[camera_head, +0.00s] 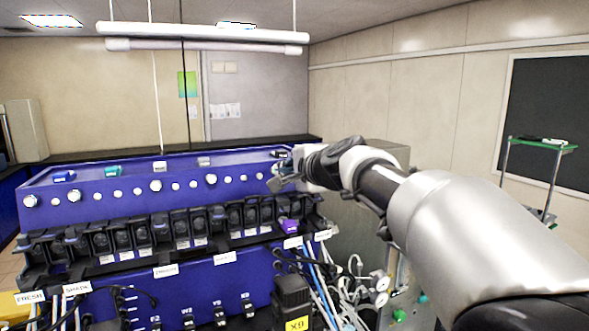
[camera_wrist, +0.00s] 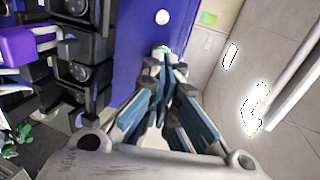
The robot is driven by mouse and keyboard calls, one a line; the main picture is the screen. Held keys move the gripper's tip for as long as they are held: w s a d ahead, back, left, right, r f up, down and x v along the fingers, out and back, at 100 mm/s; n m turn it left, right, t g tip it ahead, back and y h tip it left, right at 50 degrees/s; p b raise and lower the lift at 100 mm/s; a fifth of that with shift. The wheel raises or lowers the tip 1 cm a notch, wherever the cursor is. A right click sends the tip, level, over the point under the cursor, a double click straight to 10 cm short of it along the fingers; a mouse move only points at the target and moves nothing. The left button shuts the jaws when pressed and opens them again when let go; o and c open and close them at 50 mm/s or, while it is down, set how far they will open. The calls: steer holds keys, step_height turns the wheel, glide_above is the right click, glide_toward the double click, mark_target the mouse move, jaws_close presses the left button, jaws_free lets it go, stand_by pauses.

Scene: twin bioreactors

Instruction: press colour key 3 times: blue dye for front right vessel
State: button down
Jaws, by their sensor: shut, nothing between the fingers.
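A long blue bioreactor console (camera_head: 140,187) runs across the left and middle of the head view. White round keys (camera_head: 155,186) line its sloped front. My gripper (camera_head: 280,178) is at the console's right end, its fingers shut and empty. In the wrist view my shut fingertips (camera_wrist: 163,55) reach the blue panel (camera_wrist: 138,40), with a small pale green spot right at the tips. I cannot tell whether they touch it. One white round key (camera_wrist: 162,17) shows apart from the tips. The front right vessel cannot be made out.
Black pump heads (camera_head: 190,224) line the console below the keys, one with a purple part (camera_head: 289,227). Cables and tubes (camera_head: 325,275) hang at the lower right. Lamp tubes (camera_head: 205,33) hang overhead.

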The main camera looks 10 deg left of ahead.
steer(key=shift+x, duration=0.8)
steer(key=shift+s+d, duration=0.1)
steer(key=shift+s, duration=0.05)
steer(key=shift+b+v, duration=0.3)
steer(key=shift+v, duration=1.05)
steer(key=b+v, duration=0.1)
steer(key=v, duration=0.5)
steer(key=shift+b, duration=0.35)
